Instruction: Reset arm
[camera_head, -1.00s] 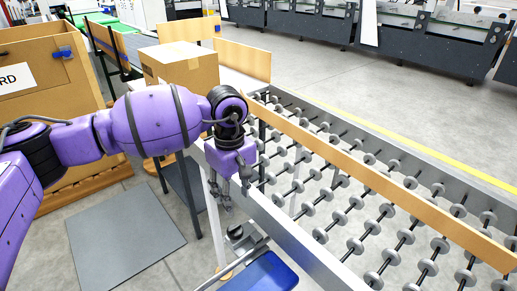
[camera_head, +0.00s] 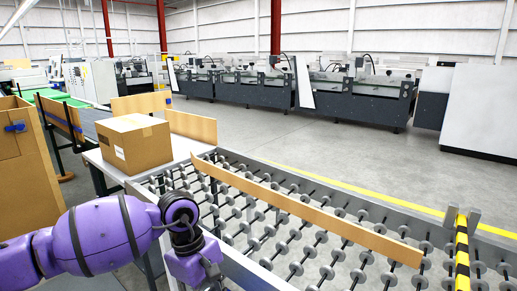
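My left arm comes in from the lower left. Its gripper (camera_head: 213,280) points down at the bottom edge, beside the near rail of the roller conveyor (camera_head: 275,275). The fingers are mostly cut off by the picture's edge, so I cannot tell whether they are open or shut. I see nothing held in the part that shows. My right arm and gripper are not in view.
A closed cardboard box (camera_head: 145,150) sits on the table at the conveyor's far left end. A wooden crate (camera_head: 28,170) stands at the left. A yellow-black striped bar (camera_head: 462,252) crosses the conveyor at the right. Grey machines (camera_head: 350,92) line the back; open floor lies between.

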